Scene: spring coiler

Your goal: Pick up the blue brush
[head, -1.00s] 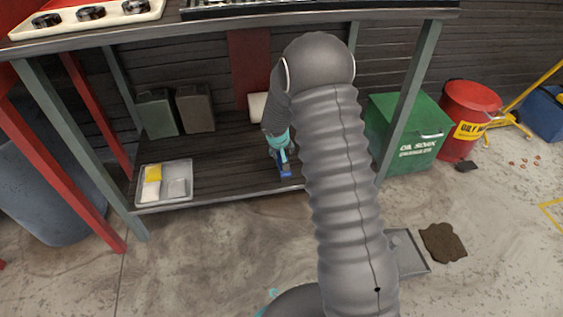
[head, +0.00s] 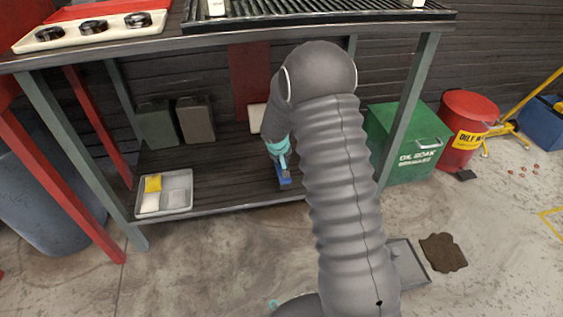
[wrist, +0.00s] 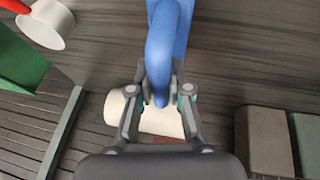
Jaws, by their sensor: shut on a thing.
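The blue brush (head: 284,180) is at the lower shelf, near its front edge in the head view. My gripper (head: 281,160) reaches down to it from above, with its teal parts just over the brush. In the wrist view the brush's blue handle (wrist: 168,45) runs from the top of the picture down between the fingers. My gripper (wrist: 160,92) is shut on this handle. I cannot tell whether the brush touches the shelf. Its bristles are not clearly visible.
The lower shelf (head: 225,180) holds a grey tray (head: 178,210) at left and two dark canisters (head: 157,125) behind. The upper bench stands above my gripper. A green bin (head: 405,150) and a red bin (head: 462,140) stand at right. A table leg (head: 412,105) is close to my arm.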

